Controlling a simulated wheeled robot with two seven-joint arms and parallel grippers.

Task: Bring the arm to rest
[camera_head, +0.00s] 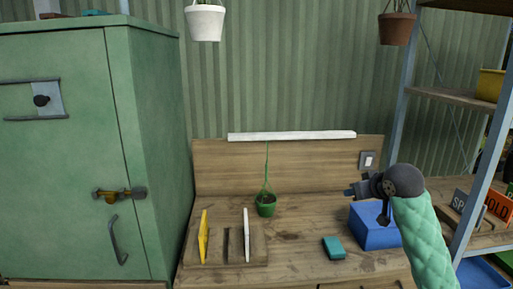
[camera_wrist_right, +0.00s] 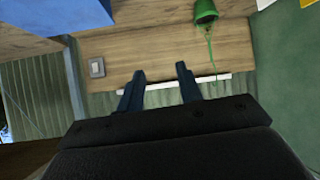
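My right arm, in a pale green padded sleeve, reaches in from the lower right in the head view. Its dark gripper (camera_head: 350,192) points left, above and in front of the blue box (camera_head: 372,236) on the workbench. In the right wrist view the two fingers of this gripper (camera_wrist_right: 160,85) stand apart with nothing between them. My left arm and gripper are not in view.
A green cabinet (camera_head: 60,160) stands left. The bench (camera_head: 300,230) holds a green pot (camera_head: 266,206), a rack with a yellow panel (camera_head: 203,236) and white panel (camera_head: 247,236), and a teal block (camera_head: 334,248). A shelf post (camera_head: 480,190) stands right.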

